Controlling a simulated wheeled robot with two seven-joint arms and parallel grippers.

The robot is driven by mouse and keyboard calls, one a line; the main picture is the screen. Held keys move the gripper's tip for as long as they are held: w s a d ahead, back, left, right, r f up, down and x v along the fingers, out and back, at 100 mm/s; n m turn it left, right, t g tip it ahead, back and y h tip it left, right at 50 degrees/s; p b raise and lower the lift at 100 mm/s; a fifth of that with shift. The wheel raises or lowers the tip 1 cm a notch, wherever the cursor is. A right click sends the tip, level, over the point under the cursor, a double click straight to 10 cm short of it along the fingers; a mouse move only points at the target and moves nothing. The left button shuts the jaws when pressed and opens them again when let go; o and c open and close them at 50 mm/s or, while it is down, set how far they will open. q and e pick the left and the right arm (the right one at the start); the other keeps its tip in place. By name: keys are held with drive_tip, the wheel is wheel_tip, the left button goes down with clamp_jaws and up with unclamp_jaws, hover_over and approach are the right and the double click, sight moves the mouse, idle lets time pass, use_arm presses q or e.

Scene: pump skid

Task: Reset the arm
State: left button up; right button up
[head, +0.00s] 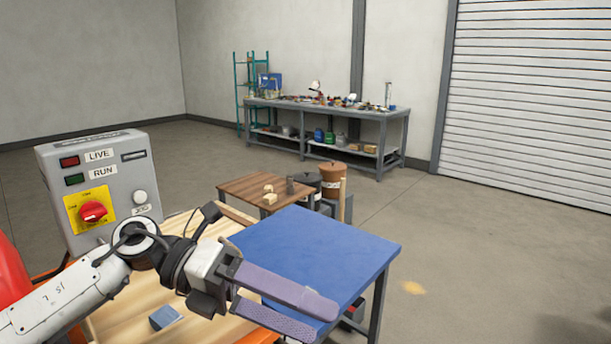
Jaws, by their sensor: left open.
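My left arm comes in from the lower left. Its gripper (296,308) is open, with its two long purple-grey fingers apart and nothing seen between them. The fingers are in front of the near part of the blue-topped table (315,245). Whether they touch it I cannot tell. My right gripper is not in view.
A grey control box (120,180) with LIVE and RUN lamps and a red rotary switch stands behind my left arm. A small blue-grey block (166,317) lies on the wooden top (115,322). A low brown table (245,188) stands behind. Floor at right is clear.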

use_arm(q)
drive_tip(key=w+d+n+t+h, duration=0.3)
drive_tip(key=n+t+h, duration=0.55)
drive_tip(key=n, duration=0.45)
drive_tip(key=w+a+f+n+t+y, duration=0.1)
drive_tip(key=a+f+n+t+y, duration=0.5)
drive_tip(key=f+n, duration=0.35)
drive_tip(key=w+a+f+n+t+y, duration=0.1)
drive_tip(key=a+f+n+t+y, duration=0.35)
drive_tip(key=f+n+y, duration=0.4)
drive_tip(key=s+a+f+n+g+y, duration=0.2)
drive_tip(key=s+a+f+n, duration=0.1)
drive_tip(key=s+f, duration=0.3)
drive_tip(key=s+a+f+n+g+y, duration=0.1)
drive_tip(key=s+a+f+n+g, duration=0.1)
drive_tip(key=s+f, duration=0.5)
drive_tip(key=s+a+f+n+g+y, duration=0.2)
drive_tip(key=s+f+n, duration=0.3)
drive_tip(key=f, duration=0.7)
drive_tip(key=shift+s+a+n+g+y, duration=0.3)
drive_tip(key=shift+s+a+g, duration=0.5)
drive_tip(key=shift+s, duration=0.4)
drive_tip(key=shift+r, duration=0.1)
